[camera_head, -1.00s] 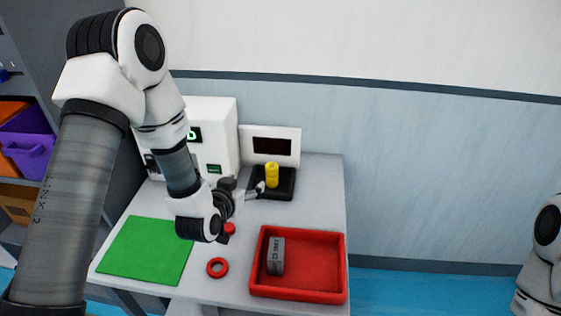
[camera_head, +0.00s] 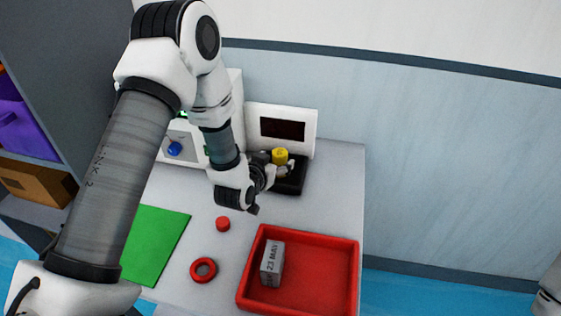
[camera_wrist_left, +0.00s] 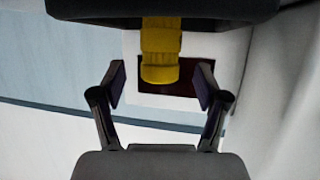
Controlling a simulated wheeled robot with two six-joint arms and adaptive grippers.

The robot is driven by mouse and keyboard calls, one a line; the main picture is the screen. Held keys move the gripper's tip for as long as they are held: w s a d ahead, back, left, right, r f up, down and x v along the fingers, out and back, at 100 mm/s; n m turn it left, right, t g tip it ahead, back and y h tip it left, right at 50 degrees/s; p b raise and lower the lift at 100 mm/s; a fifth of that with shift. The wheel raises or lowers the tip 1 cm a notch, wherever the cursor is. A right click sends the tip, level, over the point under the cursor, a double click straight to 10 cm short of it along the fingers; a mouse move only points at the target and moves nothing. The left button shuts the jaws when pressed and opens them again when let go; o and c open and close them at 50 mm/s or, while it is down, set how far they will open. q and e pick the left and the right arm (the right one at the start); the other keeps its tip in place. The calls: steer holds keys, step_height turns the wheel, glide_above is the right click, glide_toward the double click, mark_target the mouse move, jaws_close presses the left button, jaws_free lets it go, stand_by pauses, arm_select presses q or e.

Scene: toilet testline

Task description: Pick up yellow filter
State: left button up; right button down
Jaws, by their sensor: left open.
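The yellow filter (camera_head: 280,156) stands upright on a black base (camera_head: 290,187) at the back of the table, in front of a white box with a dark display. My left gripper (camera_head: 284,170) is at the filter and partly covers its lower part. My right gripper is out of view.
A red tray (camera_head: 312,296) holding a grey block marked 23 MAY (camera_head: 272,264) is at the front right. A red ring (camera_head: 203,270), a small red cap (camera_head: 223,224) and a green mat (camera_head: 155,240) lie to its left. The white display box (camera_head: 310,130) stands close behind the filter.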

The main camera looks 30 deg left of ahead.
mark_target(277, 160)
arm_select(q)
steer(key=x, duration=0.3)
steer(key=shift+w+f, duration=0.25)
steer(key=shift+f, duration=0.1)
steer(key=shift+s, duration=0.1)
steer(key=c, duration=1.4)
steer(key=shift+r, duration=0.2)
